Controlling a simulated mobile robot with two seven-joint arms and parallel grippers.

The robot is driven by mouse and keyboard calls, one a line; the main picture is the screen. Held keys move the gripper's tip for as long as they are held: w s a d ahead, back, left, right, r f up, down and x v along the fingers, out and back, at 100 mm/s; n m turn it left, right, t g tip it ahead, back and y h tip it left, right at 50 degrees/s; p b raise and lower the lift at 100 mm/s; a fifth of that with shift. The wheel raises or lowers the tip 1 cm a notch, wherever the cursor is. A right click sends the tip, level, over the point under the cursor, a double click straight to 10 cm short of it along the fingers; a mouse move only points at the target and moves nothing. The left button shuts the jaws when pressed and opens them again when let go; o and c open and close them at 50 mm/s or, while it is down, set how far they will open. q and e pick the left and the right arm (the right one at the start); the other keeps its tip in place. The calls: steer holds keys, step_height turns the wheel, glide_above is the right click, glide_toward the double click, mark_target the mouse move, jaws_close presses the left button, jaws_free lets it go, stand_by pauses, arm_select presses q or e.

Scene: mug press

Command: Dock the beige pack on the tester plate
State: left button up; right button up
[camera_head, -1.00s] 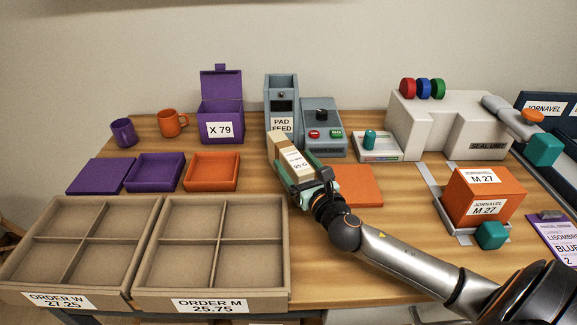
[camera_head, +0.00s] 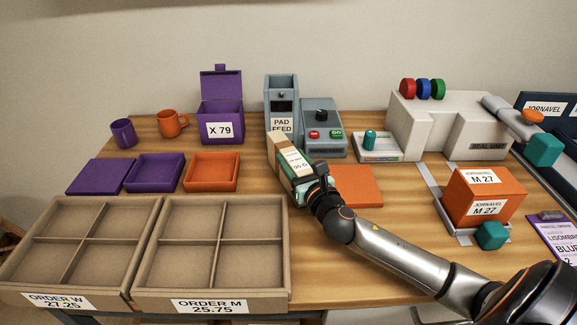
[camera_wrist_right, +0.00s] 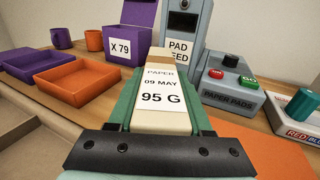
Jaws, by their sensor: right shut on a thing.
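The beige pack (camera_head: 284,153) carries a white label reading PAPER, 09 MAY, 95 G in the right wrist view (camera_wrist_right: 160,122). My right gripper (camera_head: 303,184) is shut on it, with green fingers along its sides. The pack points away from me, in front of the grey PAD FEED tower (camera_head: 281,97); I cannot tell whether it touches anything below. No plate is marked as the tester. A grey unit (camera_head: 323,114) lettered PAPER PADS, with a knob and red and green buttons, stands right of the tower. My left gripper is not in view.
An orange flat square (camera_head: 358,184) lies right of the gripper. A white block (camera_head: 376,155) with a teal knob stands behind it. Purple and orange trays (camera_head: 211,183) are left. Cardboard order boxes (camera_head: 210,291) fill the front left. An orange M 27 box (camera_head: 482,197) is right.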

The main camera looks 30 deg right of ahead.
jaws_close()
steer(key=shift+r, duration=0.1)
